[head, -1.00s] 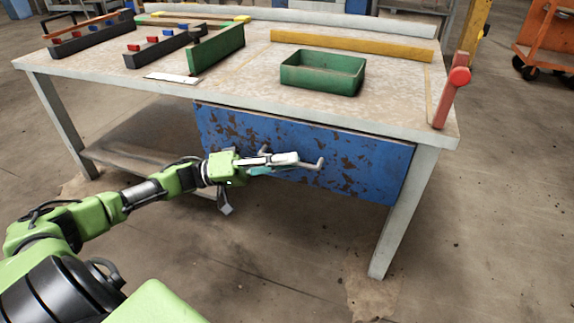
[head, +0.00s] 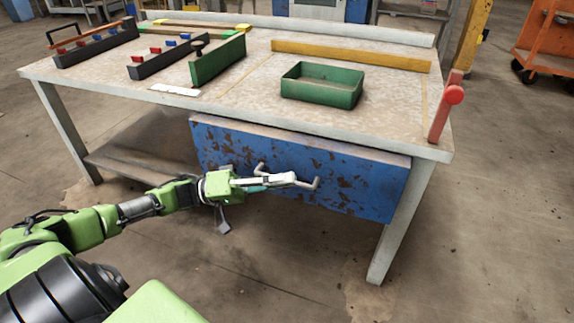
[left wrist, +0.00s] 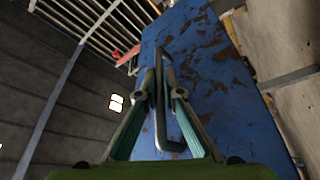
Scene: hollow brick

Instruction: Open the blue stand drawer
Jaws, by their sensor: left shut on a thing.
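The blue drawer front (head: 360,185), with worn brown patches, is under the workbench top and stands a little out from the bench edge. Its grey bar handle (head: 315,184) sticks out from the front. My left gripper (head: 284,179) is shut on the handle. In the left wrist view the fingers (left wrist: 160,85) lie on both sides of the handle bar (left wrist: 172,146), with the blue front (left wrist: 220,100) behind. The fingers hide part of the handle. My right gripper is out of view.
On the workbench top (head: 235,105) are a green tray (head: 322,85), dark racks with coloured blocks and a yellow bar (head: 350,56). A red lever (head: 445,105) is at the right corner. The floor before the drawer is clear.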

